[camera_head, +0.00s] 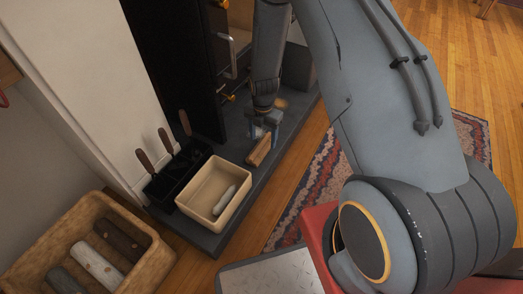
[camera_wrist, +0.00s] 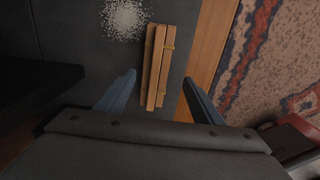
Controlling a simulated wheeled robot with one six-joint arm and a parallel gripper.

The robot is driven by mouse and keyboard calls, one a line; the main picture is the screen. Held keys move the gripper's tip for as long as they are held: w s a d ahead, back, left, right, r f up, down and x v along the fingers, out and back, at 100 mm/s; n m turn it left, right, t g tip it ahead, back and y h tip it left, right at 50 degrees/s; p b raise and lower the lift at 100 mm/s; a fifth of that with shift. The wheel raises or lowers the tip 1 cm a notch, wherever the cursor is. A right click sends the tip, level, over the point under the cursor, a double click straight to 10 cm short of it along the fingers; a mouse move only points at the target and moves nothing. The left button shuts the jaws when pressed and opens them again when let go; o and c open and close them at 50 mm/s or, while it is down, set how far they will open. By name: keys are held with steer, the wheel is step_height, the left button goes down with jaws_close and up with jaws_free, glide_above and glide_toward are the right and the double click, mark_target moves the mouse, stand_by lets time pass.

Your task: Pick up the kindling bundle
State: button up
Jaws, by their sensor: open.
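The kindling bundle (camera_wrist: 158,68) is a few thin wooden sticks held by narrow bands. In the head view the kindling bundle (camera_head: 261,149) lies on the dark hearth slab near its right edge. My gripper (camera_head: 264,125) is just above it and points down. In the wrist view my gripper (camera_wrist: 157,88) has its blue fingers apart, one to each side of the bundle's near end. The bundle is between the finger lines and nothing is gripped. The gap in height between the fingertips and the bundle is hard to judge.
A cream bin (camera_head: 215,195) holding a pale object stands on the hearth slab (camera_head: 275,152). A black holder (camera_head: 178,172) with wooden-handled tools is beside it. A log basket (camera_head: 75,225) is at lower left. A patterned rug (camera_head: 318,182) lies right of the slab.

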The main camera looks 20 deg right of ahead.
mark_target(261, 145)
steer(key=shift+w+a+f+b, duration=0.1)
steer(key=shift+a+f+b, duration=0.1)
steer(key=shift+f+b, duration=0.9)
steer(key=shift+w+a+f+b, duration=0.15)
steer(key=shift+f+b, duration=0.3)
steer(key=shift+f, duration=1.15)
steer(key=shift+s, duration=0.1)
steer(key=shift+r, duration=0.1)
steer(key=c, duration=1.2)
